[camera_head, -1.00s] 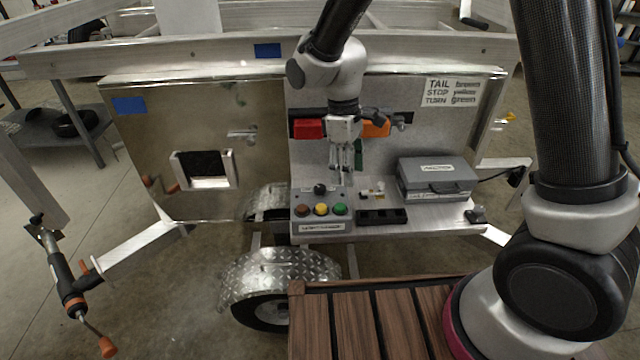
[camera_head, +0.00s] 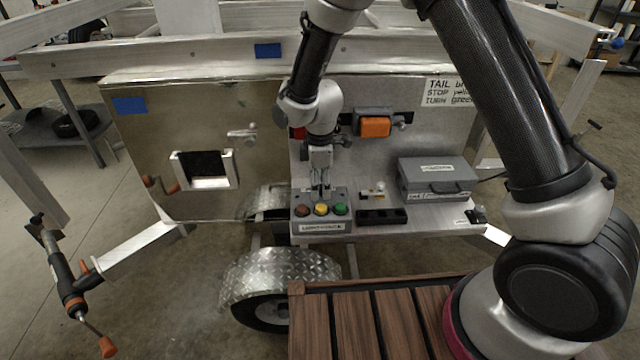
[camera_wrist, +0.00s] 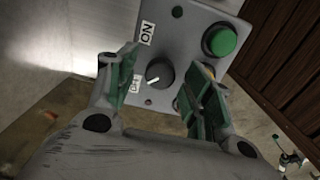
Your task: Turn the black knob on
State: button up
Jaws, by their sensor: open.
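The black knob (camera_wrist: 160,74) sits on the grey control box between the fingers of my gripper (camera_wrist: 160,90) in the wrist view. A white pointer line marks the knob, and an "ON" label (camera_wrist: 147,32) is beside it on the box. A second label, partly hidden by a finger, is near the knob's lower left. My gripper is open, with green-padded fingers on both sides of the knob; I cannot tell whether they touch it. In the head view my gripper (camera_head: 320,190) is over the back of the control box (camera_head: 312,227) and hides the knob.
The box has a brown-orange button (camera_head: 303,210), a yellow button (camera_head: 321,209) and a green button (camera_head: 340,208) along its front. A black tray (camera_head: 381,217) and a grey case (camera_head: 436,177) stand to the right. An orange lamp (camera_head: 375,127) is on the panel behind.

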jog(key=shift+f, duration=0.1)
jog(key=c, duration=1.1)
jog(key=shift+o, duration=0.2)
jog(key=shift+m, duration=0.3)
jog(key=m, duration=0.3)
jog(key=shift+m, duration=0.3)
jog(key=m, duration=0.4)
jog(key=shift+m, duration=0.3)
jog(key=m, duration=0.4)
jog(key=shift+m, duration=2.5)
